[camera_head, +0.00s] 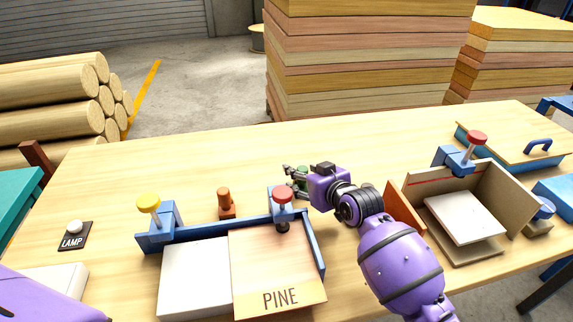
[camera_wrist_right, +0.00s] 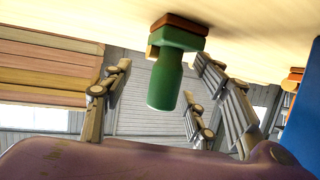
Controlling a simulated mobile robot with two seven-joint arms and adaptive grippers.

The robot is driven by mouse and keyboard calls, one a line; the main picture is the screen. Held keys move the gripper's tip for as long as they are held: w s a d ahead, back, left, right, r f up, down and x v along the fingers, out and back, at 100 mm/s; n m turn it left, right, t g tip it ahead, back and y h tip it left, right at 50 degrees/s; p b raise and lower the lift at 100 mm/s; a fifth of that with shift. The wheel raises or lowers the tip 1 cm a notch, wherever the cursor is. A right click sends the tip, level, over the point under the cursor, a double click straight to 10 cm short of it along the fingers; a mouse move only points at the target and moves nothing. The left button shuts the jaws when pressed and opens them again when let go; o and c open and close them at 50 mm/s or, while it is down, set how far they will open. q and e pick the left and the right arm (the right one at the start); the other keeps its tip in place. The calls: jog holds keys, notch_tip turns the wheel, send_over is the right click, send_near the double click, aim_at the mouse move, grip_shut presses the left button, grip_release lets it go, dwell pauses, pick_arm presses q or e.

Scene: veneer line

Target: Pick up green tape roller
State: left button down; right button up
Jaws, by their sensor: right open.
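The green tape roller (camera_wrist_right: 165,78) shows in the right wrist view, with a green handle and a brownish base against the tabletop. The wrist view is turned over, so the tabletop is at its top. My right gripper (camera_head: 293,178) is open, its fingers on either side of the handle in the wrist view. I cannot tell whether any finger touches it. In the head view the roller is mostly hidden behind the gripper, with a bit of green (camera_head: 303,168) showing. My left gripper is not in view; only a purple part of my arm shows at lower left.
A blue clamp frame (camera_head: 319,256) holding a PINE board (camera_head: 278,286) and a white panel (camera_head: 194,279) is close in front. An orange-brown peg (camera_head: 226,204) stands left of the gripper. A box jig (camera_head: 463,251) is at right. The table's back middle is clear.

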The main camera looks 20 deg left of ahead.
jog(key=shift+c, duration=0.5)
grip_shut()
jog(key=shift+r, duration=0.1)
notch_tip(320, 180, up, 10)
jog(key=shift+p, duration=0.3)
